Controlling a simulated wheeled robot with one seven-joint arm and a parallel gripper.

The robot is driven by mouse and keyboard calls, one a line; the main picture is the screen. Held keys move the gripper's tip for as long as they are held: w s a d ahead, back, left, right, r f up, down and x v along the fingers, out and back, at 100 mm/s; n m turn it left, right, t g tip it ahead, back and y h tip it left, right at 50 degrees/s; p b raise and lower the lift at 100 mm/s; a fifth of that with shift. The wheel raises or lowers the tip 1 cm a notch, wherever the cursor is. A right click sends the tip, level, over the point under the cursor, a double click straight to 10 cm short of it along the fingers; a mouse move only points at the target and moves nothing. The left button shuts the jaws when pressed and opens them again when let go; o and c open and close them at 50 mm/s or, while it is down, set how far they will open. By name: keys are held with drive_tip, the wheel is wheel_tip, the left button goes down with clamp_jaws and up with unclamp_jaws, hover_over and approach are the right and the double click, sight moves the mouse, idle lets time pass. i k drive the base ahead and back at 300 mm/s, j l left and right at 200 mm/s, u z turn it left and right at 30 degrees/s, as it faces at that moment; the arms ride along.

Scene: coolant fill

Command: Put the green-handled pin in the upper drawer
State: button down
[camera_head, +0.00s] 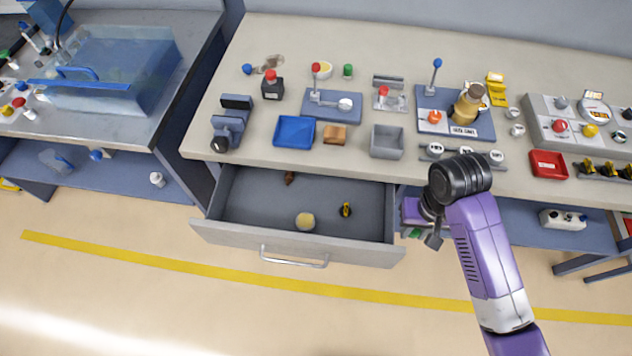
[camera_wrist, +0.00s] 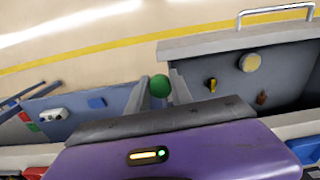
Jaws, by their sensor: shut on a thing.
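My gripper (camera_head: 412,222) is shut on the green-handled pin (camera_wrist: 160,86). The pin's round green handle shows between the two fingers (camera_wrist: 158,78) in the wrist view; its shank is hidden. In the head view only a bit of green (camera_head: 415,234) shows under the gripper. The upper drawer (camera_head: 255,207) is pulled open below the workbench. My gripper is just right of the drawer's right wall, outside it. In the wrist view the drawer (camera_wrist: 285,85) lies to the right of the fingers.
Inside the drawer lie a pale yellow disc (camera_head: 305,221), a yellow-and-black item (camera_head: 346,209) and a small brown item (camera_head: 290,178). Bare floor shows between them. The drawer's front handle (camera_head: 295,262) faces the open floor.

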sight(250, 217)
drive_tip(key=j+u, duration=0.1)
drive_tip(key=j, duration=0.5)
drive_tip(key=i+j+u, duration=0.1)
drive_tip(key=j, duration=0.5)
drive_tip(key=j+u, duration=0.1)
drive_tip(key=j, duration=0.5)
drive_tip(key=i+j+u, duration=0.15)
drive_tip(key=j, duration=0.45)
drive_tip(key=i+l, duration=0.15)
drive_tip(key=i, duration=0.3)
